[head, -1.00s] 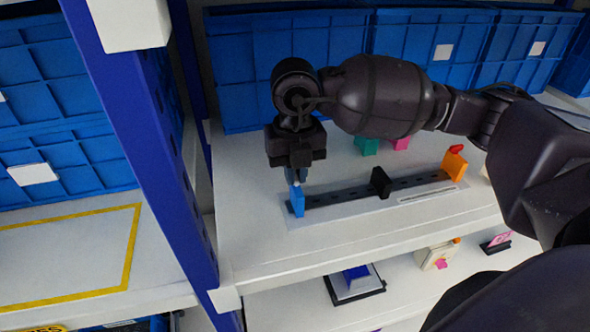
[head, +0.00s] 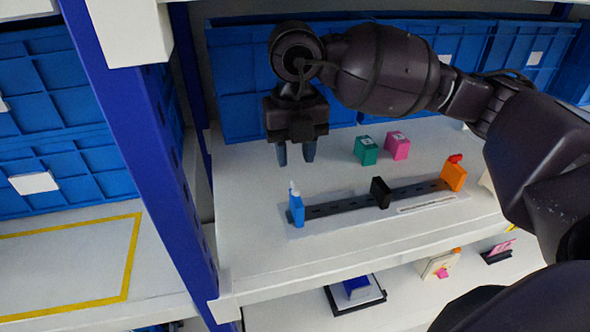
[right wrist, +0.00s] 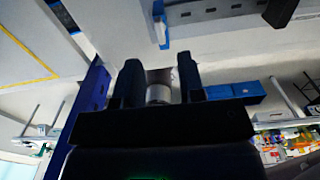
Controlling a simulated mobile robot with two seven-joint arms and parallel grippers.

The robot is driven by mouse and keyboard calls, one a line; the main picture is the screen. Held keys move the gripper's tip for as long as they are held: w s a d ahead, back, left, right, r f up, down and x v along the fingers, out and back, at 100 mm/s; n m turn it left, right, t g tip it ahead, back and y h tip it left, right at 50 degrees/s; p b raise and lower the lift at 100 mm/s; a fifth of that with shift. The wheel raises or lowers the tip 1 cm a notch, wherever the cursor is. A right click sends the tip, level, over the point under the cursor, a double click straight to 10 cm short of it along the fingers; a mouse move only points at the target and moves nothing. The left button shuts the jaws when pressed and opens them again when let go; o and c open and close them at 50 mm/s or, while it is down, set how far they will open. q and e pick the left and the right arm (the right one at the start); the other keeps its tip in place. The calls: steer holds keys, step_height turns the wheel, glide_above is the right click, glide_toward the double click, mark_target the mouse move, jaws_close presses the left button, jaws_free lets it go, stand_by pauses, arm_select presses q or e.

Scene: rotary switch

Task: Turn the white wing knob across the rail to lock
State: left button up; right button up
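The dark rail (head: 345,198) lies on a pale plate on the white shelf. A blue end block (head: 297,211) stands at its left end, with the small white wing knob (head: 293,187) on top. The knob is too small to tell whether it lies along or across the rail. My right gripper (head: 296,154) is open and empty, above and behind the knob, apart from it. In the right wrist view, its two fingers (right wrist: 160,80) are spread, and the blue block (right wrist: 160,27) shows beyond them near the top. My left gripper is not in view.
A black block (head: 380,192) sits mid-rail and an orange block (head: 453,175) with a red top at the right end. Green (head: 366,150) and pink (head: 397,145) blocks stand behind. Blue crates (head: 240,80) line the back; a blue post (head: 150,140) rises at left.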

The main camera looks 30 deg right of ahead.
mark_target(295, 185)
steer(key=shift+r, duration=2)
